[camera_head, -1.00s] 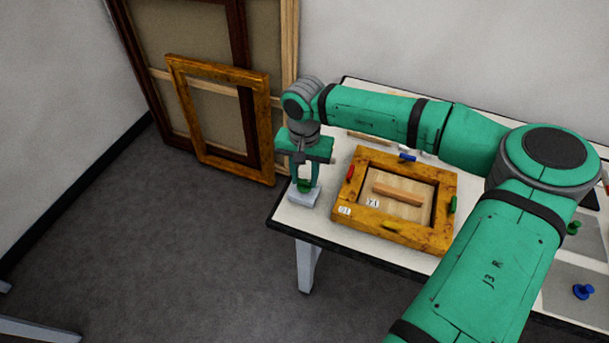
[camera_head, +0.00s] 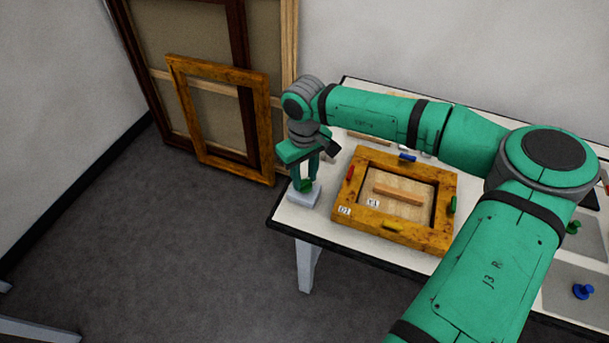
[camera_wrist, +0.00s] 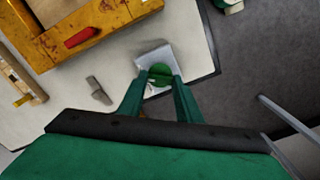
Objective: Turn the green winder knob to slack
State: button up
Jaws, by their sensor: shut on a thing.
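The green winder knob (camera_head: 304,185) sits on a small pale grey block (camera_head: 303,197) at the left end of the table. My gripper (camera_head: 305,179) points down over the block and is shut on the knob. In the wrist view the round green top of the knob (camera_wrist: 160,74) shows between my two green fingertips (camera_wrist: 160,81). The grey block (camera_wrist: 150,56) shows around and behind it. The lower part of the knob is partly hidden by the fingers.
A gilt frame (camera_head: 363,222) with coloured pegs lies on the table just right of the block. The table's left edge (camera_head: 277,205) is close by. A blue knob (camera_head: 584,291) and a green knob (camera_head: 573,227) stand at the far right. Larger frames (camera_head: 228,147) lean on the wall.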

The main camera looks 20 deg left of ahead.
aim_at(305, 180)
jog(key=shift+r+n, duration=0.1)
jog(key=shift+n, duration=0.7)
jog(key=o, duration=1)
jog(key=shift+o, duration=0.2)
notch_tip(305, 180, up, 11)
